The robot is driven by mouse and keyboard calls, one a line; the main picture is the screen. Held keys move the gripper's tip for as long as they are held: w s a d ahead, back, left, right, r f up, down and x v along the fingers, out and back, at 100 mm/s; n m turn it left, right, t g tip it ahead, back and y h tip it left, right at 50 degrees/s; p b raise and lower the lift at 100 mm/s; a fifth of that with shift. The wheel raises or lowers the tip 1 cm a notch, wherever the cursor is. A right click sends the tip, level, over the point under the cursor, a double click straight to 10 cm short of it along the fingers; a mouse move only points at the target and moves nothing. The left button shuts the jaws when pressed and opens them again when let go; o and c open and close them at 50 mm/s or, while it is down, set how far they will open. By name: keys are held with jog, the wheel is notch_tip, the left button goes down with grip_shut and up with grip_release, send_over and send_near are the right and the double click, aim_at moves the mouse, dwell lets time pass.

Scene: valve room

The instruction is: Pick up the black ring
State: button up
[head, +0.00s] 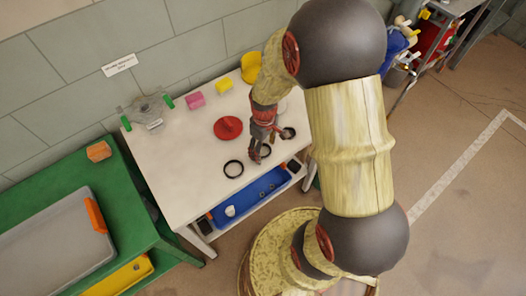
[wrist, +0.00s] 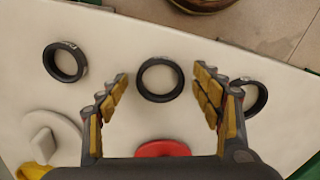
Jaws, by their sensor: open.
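Three black rings lie flat on the white table (head: 180,190). The middle ring (wrist: 160,97) sits between my fingertips in the wrist view. It is partly hidden behind my gripper in the head view (head: 268,154). Another ring (wrist: 50,66) lies to the left in the wrist view and bears a light mark. My gripper (head: 268,147) is open, pointing down over the middle ring, with nothing held. Whether the fingertips touch the table cannot be told.
A red disc (head: 228,127) lies close to my gripper. Pink (head: 195,101) and yellow (head: 224,86) blocks and a clear fixture (head: 150,108) stand toward the wall. A blue tray (head: 222,215) sits on the shelf below. A green table (head: 40,205) adjoins at left.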

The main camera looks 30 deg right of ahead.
jog(key=shift+c, duration=1)
jog(key=c, duration=0.7)
jog(key=shift+r, duration=0.15)
jog(key=shift+c, duration=0.6)
